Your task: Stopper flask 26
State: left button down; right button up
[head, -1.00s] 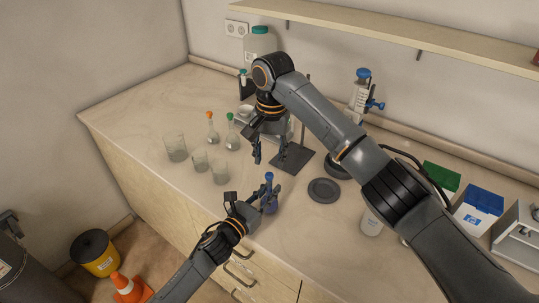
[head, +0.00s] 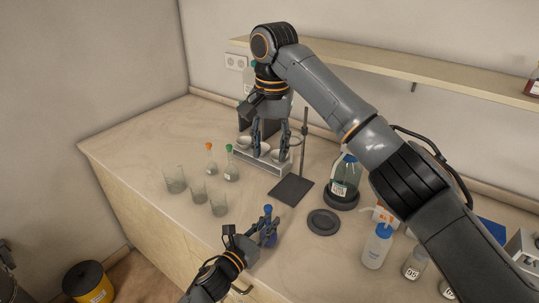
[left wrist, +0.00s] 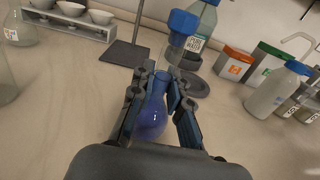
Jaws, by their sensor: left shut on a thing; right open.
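A small blue flask (left wrist: 151,118) is held in my left gripper (left wrist: 163,76), which is shut around its neck. My right gripper (head: 271,152) is open and empty, in front of the bowl rack, apart from the flask. An orange-stoppered flask (head: 211,166) and a green-stoppered flask (head: 231,172) stand to the left.
Several glass beakers (head: 174,180) stand at left. A rack with white bowls (head: 262,163) and a stand with a dark base (head: 290,190) are behind the flask. A round dark plate (head: 323,222), a bottle (head: 345,177) and a wash bottle (head: 377,246) are at right.

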pick_arm(q)
jog(key=shift+f, duration=0.15)
jog(key=c, duration=1.2)
grip_release()
jog(key=shift+s+a, duration=0.1)
jog(key=v, duration=1.1)
jog(key=shift+s+a, duration=0.2)
jog(key=shift+s, duration=0.1)
